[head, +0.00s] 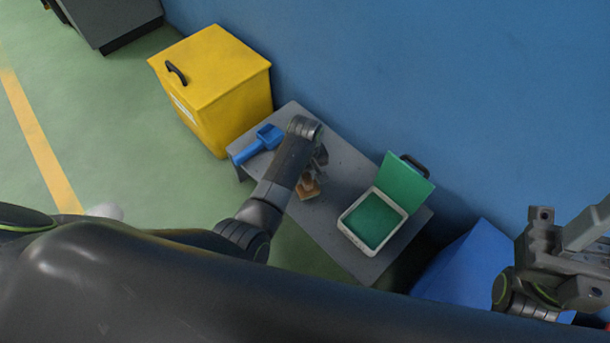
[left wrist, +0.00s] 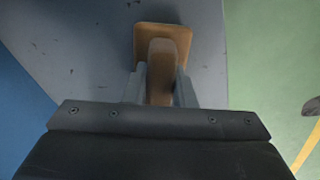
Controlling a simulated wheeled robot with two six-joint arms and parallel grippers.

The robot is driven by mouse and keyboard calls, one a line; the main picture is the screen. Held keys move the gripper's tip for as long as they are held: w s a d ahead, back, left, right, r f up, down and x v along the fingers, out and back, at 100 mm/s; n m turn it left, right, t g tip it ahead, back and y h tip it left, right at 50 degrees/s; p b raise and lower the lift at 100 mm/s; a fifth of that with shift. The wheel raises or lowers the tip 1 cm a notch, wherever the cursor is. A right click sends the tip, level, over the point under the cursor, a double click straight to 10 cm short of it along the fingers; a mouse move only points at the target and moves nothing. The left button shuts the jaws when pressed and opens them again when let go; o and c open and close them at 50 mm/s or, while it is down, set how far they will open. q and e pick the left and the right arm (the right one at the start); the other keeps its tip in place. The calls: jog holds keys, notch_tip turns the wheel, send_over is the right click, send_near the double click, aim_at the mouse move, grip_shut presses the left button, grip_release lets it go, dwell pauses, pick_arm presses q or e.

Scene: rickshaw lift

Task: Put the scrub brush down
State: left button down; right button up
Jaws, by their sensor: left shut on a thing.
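The scrub brush (head: 308,188) is brown with a block-shaped base and an upright grip. It is over the grey table (head: 345,160), partly hidden behind my left arm in the head view. In the left wrist view the brush (left wrist: 163,42) sits between the fingers of my left gripper (left wrist: 161,85), which is shut on its grip. I cannot tell whether the base touches the table. My right gripper (head: 560,260) is at the right edge of the head view, away from the table; its fingers are not clear.
A blue scoop (head: 258,143) lies at the table's left end. An open green case (head: 374,220) with a raised lid stands toward the right end. A yellow bin (head: 225,90) and a blue box (head: 468,268) flank the table. A blue wall (head: 430,80) is behind.

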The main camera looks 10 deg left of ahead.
pick_arm(q)
jog(key=shift+f, duration=0.15)
jog(key=c, duration=1.2)
grip_release()
